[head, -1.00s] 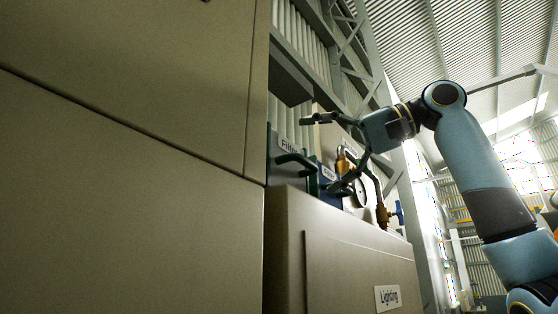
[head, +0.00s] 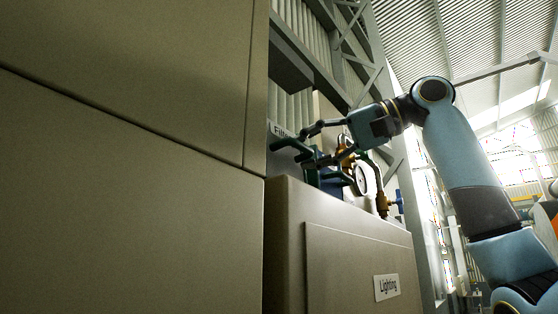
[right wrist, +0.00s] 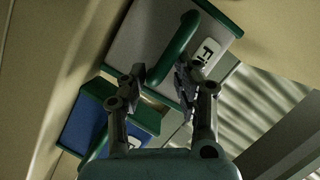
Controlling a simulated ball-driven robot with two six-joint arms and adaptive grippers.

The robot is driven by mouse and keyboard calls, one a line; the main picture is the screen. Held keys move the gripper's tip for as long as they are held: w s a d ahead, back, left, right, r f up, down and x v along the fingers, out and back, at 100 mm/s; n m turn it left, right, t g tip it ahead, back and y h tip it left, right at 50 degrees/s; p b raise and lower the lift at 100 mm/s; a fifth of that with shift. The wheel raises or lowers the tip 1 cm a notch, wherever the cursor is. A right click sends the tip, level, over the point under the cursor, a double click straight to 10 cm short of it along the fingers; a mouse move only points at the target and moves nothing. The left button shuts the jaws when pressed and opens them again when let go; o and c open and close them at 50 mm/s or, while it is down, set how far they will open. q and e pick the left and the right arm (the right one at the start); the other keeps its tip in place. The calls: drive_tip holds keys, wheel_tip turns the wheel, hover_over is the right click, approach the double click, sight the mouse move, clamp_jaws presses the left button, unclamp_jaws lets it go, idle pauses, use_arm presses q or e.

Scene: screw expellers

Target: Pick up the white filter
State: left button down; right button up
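The white filter is a pale panel (right wrist: 146,35) with green edging, a green bar handle (right wrist: 172,50) and a white label starting with "F" in the right wrist view. In the head view its green handle (head: 288,146) shows above the cabinet top, beside a partly hidden label. My right gripper (head: 310,147) is at the handle, its fingers above and below it. In the right wrist view the gripper (right wrist: 160,80) is open, with the handle's near end between the fingertips and a gap visible. My left gripper is out of view.
A blue filter (right wrist: 88,125) with green edging sits close beside the white one. A gauge with brass piping (head: 381,204) and a blue valve stands to the right on the cabinet labelled "Lighting" (head: 345,265). A large beige cabinet (head: 130,180) fills the left.

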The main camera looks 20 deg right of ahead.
drive_tip(key=shift+c, duration=1)
drive_tip(key=shift+s, duration=0.1)
clamp_jaws()
